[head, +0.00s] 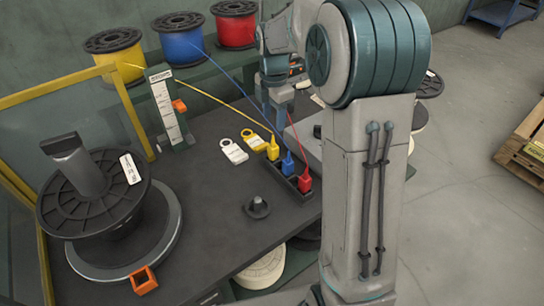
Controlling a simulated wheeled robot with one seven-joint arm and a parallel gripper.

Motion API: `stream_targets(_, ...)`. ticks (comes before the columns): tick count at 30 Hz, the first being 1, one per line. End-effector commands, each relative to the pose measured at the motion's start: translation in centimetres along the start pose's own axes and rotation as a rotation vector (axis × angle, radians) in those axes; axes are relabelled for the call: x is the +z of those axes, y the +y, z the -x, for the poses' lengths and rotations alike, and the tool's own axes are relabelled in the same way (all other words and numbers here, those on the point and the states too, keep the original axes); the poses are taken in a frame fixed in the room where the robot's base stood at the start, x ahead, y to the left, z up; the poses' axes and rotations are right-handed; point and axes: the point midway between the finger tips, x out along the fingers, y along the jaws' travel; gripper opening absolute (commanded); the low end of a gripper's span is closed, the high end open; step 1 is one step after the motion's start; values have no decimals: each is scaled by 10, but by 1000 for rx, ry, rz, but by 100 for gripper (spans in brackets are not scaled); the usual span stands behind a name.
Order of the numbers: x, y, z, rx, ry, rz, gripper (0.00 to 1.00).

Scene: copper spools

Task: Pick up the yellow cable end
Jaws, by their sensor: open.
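The yellow cable end (273,150) stands upright in a black holder (281,177), at the far left end of a row. A blue cable end (289,163) and a red cable end (305,183) stand beside it in the same holder. A thin yellow cable (190,97) runs from the yellow end up left to the yellow spool (118,62). My gripper (278,112) points down, open, with its fingers beyond the yellow end in the picture and apart from it. Nothing shows between the fingers. My arm hides part of the area to the right.
Blue (182,45) and red (237,30) spools stand on the back shelf. White (234,152) and yellow (253,140) tags lie left of the holder. A black knob-like part (257,208) is in front. A large black reel (95,205) stands left; mid-table is mostly clear.

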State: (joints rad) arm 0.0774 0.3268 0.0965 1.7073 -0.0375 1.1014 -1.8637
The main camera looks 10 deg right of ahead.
Motion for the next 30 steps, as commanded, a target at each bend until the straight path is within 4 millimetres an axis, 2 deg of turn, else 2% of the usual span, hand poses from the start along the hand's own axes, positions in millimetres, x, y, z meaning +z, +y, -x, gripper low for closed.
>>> stream_targets(5, 3, 8, -15, -8, 6, 68, 51)
stream_targets(15, 2, 7, -77, -10, 6, 71, 51)
stream_targets(23, 2, 7, -98, -7, 5, 70, 51)
stream_targets(30, 2, 8, -133, -10, 7, 70, 51)
